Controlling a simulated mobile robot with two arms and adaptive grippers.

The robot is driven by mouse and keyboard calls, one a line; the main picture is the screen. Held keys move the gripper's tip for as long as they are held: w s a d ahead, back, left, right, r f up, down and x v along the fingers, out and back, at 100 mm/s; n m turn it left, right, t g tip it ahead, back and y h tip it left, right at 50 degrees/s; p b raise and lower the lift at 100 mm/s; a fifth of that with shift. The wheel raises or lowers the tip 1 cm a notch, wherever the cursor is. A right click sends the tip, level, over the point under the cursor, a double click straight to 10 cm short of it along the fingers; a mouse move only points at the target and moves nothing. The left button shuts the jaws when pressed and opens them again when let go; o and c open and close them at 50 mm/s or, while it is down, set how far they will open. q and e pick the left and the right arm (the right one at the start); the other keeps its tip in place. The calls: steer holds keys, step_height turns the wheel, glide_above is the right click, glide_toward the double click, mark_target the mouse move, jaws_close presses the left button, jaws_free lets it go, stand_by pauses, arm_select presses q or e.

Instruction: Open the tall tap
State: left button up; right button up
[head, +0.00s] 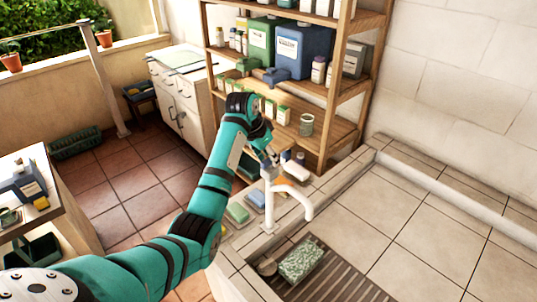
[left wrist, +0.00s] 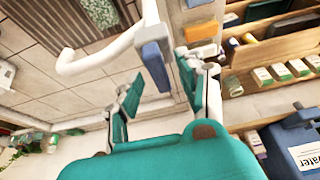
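The tall white tap (head: 269,198) stands on the tiled ledge of the basin, its curved spout (head: 302,206) pointing right over the basin. In the left wrist view the white spout (left wrist: 95,58) curves away to the left. A blue-grey flat piece (left wrist: 154,66) sits at the top of the tap and looks like its lever. My left gripper (head: 268,150) is at the tap's top. In the left wrist view its fingers (left wrist: 160,98) are spread, with the blue-grey piece between and just beyond them; contact is not clear. My right gripper is not in view.
A wooden shelf (head: 338,105) with bottles and canisters stands behind the tap. Green and blue blocks (head: 237,213) lie on the ledge left of it. A speckled green block (head: 300,262) and a slatted grate (head: 335,280) are in the basin. The tiled basin floor (head: 420,240) is clear.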

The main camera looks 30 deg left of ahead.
arm_select(q)
steer(key=shift+w+d+f, duration=0.1)
steer(key=shift+f, duration=0.15)
jaws_close()
